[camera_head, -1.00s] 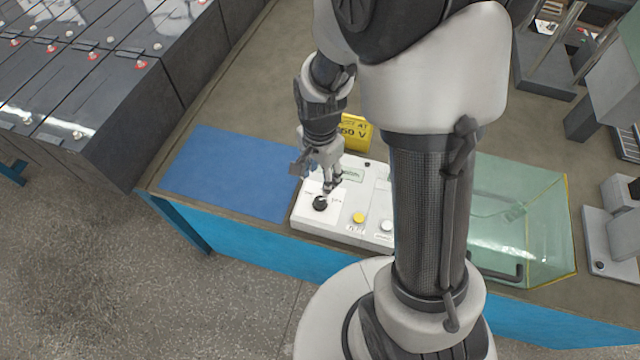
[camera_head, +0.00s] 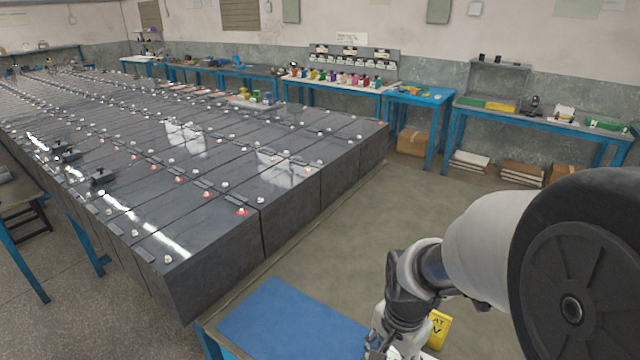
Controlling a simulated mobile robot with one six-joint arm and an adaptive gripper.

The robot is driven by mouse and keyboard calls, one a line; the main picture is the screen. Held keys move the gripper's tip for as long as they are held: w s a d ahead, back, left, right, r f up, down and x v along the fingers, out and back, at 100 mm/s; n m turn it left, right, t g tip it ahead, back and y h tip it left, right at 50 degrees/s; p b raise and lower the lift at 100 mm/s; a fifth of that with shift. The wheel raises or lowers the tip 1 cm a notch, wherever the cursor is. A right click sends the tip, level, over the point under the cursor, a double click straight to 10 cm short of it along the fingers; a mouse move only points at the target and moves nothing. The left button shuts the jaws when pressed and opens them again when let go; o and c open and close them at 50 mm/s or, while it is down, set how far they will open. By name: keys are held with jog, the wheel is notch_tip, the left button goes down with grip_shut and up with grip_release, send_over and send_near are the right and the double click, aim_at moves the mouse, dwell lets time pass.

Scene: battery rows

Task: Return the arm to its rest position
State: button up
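My arm comes in from the right edge of the head view, with its large dark round joint close to the camera. Its wrist hangs down beside the right edge of the blue mat (camera_head: 285,318). My gripper (camera_head: 378,352) is at the bottom edge of the picture, partly cut off. Its fingertips do not show clearly, so I cannot tell whether it is open or holds anything. A yellow sign (camera_head: 438,328) stands just right of the wrist. Only a sliver of white panel shows below the wrist.
Long rows of dark battery cells (camera_head: 215,255) with red and white caps fill the left and middle. Blue-legged benches (camera_head: 540,124) line the back wall, one bearing small colourful containers (camera_head: 335,78). The brown surface right of the batteries is clear.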

jog(key=s+r+n+t, duration=0.3)
jog(key=s+r+n, duration=0.7)
jog(key=s+r, duration=0.4)
jog(key=shift+r+t, duration=0.4)
jog(key=shift+r, duration=0.45)
jog(key=shift+c, duration=0.4)
